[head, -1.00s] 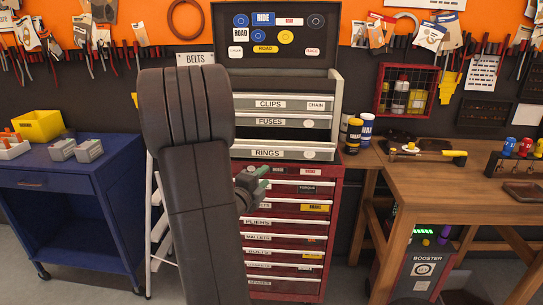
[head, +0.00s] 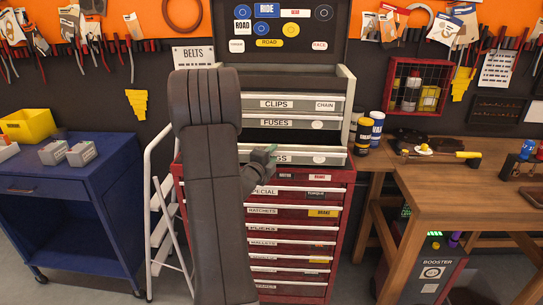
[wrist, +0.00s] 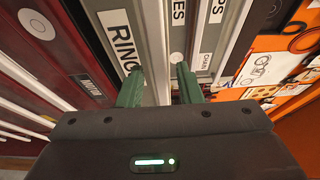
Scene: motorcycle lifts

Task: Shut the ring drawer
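The ring drawer (head: 325,156), grey with a RINGS label, is the lowest drawer of the grey top chest. It stands out from the chest, with its dark inside showing above the front. My gripper (head: 270,150) is in front of the left part of that drawer front and hides part of the label. In the wrist view, the two green fingers of my gripper (wrist: 159,78) are apart with nothing visibly held between them. The drawer's label (wrist: 122,42) shows just beyond the left finger. I cannot tell whether the fingers touch the drawer.
The FUSES drawer (head: 285,123) and CLIPS drawer (head: 300,104) are above. The red cabinet (head: 290,230) is below. A blue cart (head: 70,195) and white stepladder (head: 160,210) stand left. A wooden bench (head: 450,200) stands right.

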